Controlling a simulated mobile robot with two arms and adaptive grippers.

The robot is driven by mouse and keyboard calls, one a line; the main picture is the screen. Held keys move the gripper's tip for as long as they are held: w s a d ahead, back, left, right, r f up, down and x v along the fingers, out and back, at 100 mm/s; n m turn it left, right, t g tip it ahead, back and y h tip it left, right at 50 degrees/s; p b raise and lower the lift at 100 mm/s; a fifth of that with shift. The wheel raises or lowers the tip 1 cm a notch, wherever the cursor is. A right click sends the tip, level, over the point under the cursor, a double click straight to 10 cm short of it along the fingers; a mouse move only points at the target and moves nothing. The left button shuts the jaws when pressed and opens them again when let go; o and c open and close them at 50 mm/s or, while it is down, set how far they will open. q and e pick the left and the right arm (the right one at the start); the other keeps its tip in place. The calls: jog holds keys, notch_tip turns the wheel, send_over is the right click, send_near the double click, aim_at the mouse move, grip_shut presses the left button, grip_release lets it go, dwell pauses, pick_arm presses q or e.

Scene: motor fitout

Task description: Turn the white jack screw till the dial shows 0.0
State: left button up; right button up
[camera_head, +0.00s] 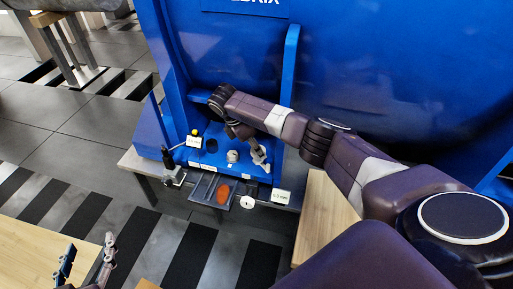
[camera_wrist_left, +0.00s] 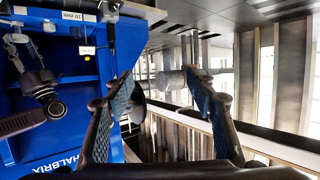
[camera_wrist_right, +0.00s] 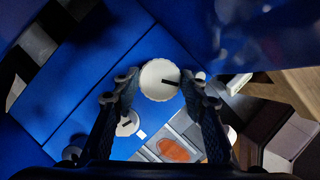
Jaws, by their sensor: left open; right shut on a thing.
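My right gripper (camera_head: 260,160) is low over the blue ledge of the machine. In the right wrist view (camera_wrist_right: 160,85) it is shut on a round white screw head (camera_wrist_right: 160,80) with a black mark on it. In the head view that head is mostly hidden by the fingers.
Another white knob (camera_head: 232,156) stands on the ledge left of my right gripper. A grey tray (camera_head: 202,188) with an orange oval (camera_head: 223,195) and a white disc (camera_head: 247,203) lie in front. The blue machine wall (camera_head: 345,60) rises behind.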

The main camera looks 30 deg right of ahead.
jog(key=shift+a+m+g, duration=0.1)
jog(key=shift+m+g, duration=0.2)
jog(key=shift+m, duration=1)
jog(key=shift+w+f+m+g+y+b, duration=0.15)
jog(key=shift+m+g+y+b, duration=0.25)
jog(key=shift+m+g+b, duration=0.55)
jog(key=shift+m+b, duration=0.55)
jog(key=shift+m, duration=0.2)
pick_arm(q)
notch_tip(320, 180, up, 15)
jog(key=d+t+h, duration=0.2)
jog(key=t, duration=0.5)
jog(key=shift+w+t+h, duration=0.4)
jog(key=shift+d, duration=0.1)
